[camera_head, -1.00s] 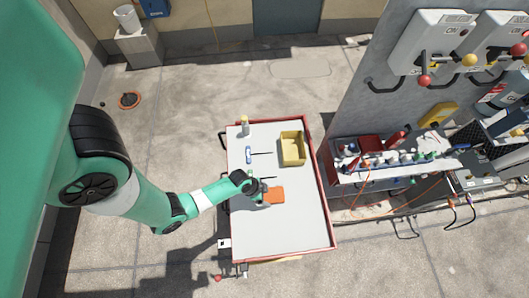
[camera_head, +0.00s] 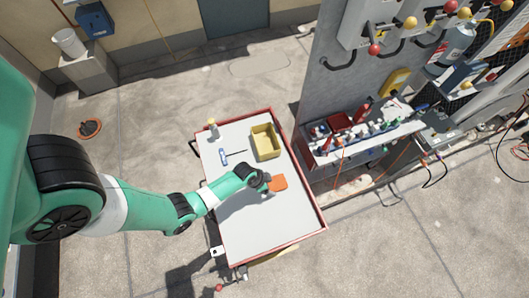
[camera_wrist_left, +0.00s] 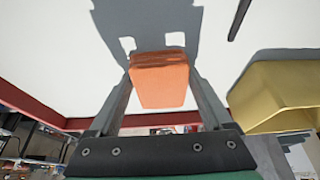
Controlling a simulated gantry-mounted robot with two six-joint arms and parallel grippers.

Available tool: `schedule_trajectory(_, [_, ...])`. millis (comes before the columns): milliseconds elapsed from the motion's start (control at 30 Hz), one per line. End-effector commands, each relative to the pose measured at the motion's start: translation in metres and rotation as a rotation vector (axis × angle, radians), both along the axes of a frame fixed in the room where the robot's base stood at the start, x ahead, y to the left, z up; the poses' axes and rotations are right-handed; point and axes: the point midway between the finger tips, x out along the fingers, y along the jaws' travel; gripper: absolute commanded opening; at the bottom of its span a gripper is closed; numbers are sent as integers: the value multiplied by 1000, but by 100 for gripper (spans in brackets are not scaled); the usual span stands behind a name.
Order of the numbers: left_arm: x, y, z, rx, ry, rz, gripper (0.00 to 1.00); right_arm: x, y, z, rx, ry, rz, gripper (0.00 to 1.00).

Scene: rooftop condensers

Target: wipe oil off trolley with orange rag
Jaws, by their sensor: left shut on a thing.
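The trolley (camera_head: 262,232) has a pale flat top with a red rim. My left gripper (camera_head: 268,184) is shut on the orange rag (camera_head: 279,183) over the middle of the top, towards the right rim. In the left wrist view the rag (camera_wrist_left: 160,82) is a thick folded block pinched between both fingers, with the gripper's shadow on the white top. I cannot tell whether the rag touches the surface. No oil can be made out on the visible top; the area under the rag is hidden. My right gripper is not in view.
A yellow bin (camera_head: 265,142) stands on the trolley's far part, right of a blue-handled tool (camera_head: 223,157) and a small bottle (camera_head: 213,130). A cluttered shelf (camera_head: 365,140) on a grey panel stands beyond the right rim. The near part of the trolley top is clear.

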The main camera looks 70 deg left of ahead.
Motion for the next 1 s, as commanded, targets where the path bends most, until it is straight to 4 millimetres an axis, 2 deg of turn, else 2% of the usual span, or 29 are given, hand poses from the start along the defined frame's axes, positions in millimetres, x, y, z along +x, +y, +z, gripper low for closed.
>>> schedule_trajectory(267, [20, 7, -1, 1, 0, 17, 32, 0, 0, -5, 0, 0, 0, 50])
schedule_trajectory(367, [22, 6, 12, 1, -1, 17, 32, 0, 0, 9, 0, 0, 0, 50])
schedule_trajectory(433, [21, 6, 30, 3, -2, 15, 32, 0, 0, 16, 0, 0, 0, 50])
schedule_trajectory(1000, [24, 2, 79, 2, 0, 4, 32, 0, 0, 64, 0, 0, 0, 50])
